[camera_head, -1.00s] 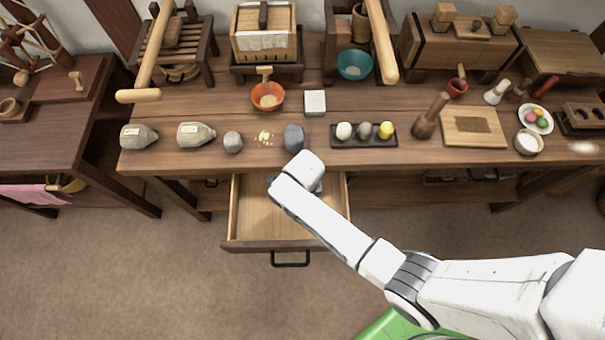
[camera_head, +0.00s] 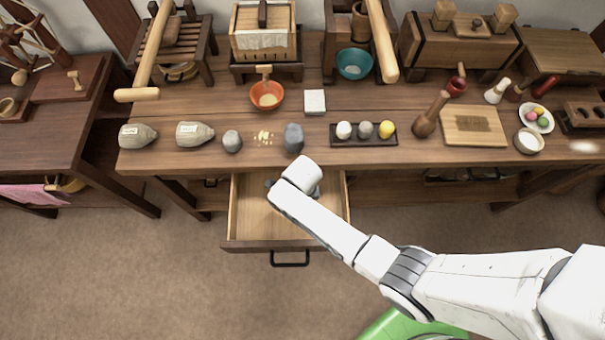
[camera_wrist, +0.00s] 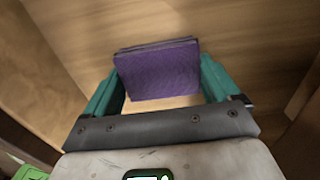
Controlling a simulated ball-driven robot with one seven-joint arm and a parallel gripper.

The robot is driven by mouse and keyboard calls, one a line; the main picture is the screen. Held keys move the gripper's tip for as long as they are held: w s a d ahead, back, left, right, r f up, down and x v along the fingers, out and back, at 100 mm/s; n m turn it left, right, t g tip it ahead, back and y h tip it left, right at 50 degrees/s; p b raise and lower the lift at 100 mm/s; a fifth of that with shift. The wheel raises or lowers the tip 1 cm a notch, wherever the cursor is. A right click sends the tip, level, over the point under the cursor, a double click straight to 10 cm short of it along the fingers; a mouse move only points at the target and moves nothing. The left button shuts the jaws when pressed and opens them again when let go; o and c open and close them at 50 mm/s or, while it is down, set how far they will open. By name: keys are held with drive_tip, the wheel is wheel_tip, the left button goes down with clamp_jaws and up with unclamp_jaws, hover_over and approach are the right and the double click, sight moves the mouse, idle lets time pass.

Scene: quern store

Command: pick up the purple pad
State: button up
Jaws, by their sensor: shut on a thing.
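The purple pad (camera_wrist: 157,72) shows in the wrist view, standing up between the two teal fingers of my gripper (camera_wrist: 160,85). The fingers meet its left and right sides, and my gripper is shut on it. Pale wood of the drawer lies behind and below the pad; I cannot tell whether its lower edge touches the drawer floor. In the head view my arm's end is over the open drawer (camera_head: 250,215), and it hides the pad and most of the gripper.
The drawer walls stand close around my gripper, and the workbench (camera_head: 225,165) edge is just behind. The floor in front is clear.

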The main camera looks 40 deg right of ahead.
drive_tip(key=shift+r, duration=0.55)
wheel_tip(320, 180, up, 2)
drive_tip(key=shift+r+p, duration=0.25)
drive_tip(key=shift+p, duration=0.2)
drive_tip(key=s+r, duration=0.9)
drive_tip(key=s, duration=0.5)
drive_tip(key=shift+r+p, duration=0.2)
drive_tip(key=shift+p, duration=0.2)
